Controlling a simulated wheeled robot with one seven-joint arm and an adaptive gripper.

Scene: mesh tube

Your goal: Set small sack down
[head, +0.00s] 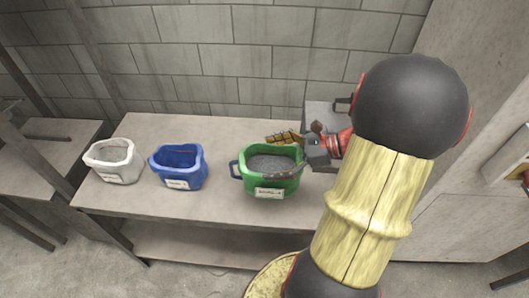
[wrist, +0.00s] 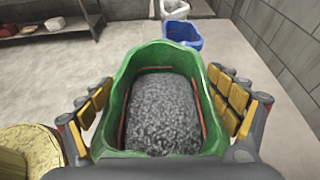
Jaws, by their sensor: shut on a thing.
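A green open-topped container (head: 285,187), the only thing in my grasp, holds grey grainy material and has a white label on its front. In the wrist view the green container (wrist: 128,80) fills the middle, with its rim facing me. My gripper (wrist: 160,82) has yellow-padded fingers along both sides of it and is shut on it. In the head view my gripper (head: 290,153) reaches in from the right. The container is at the table (head: 222,140); I cannot tell whether its base touches the top. No plainly sack-shaped thing shows.
A blue container (head: 178,178) and a white container (head: 112,172) stand in a row to the left on the table. Bare table lies between the blue and green containers. A block wall (head: 220,60) rises behind. A grey box-like thing (head: 318,112) stands behind my gripper.

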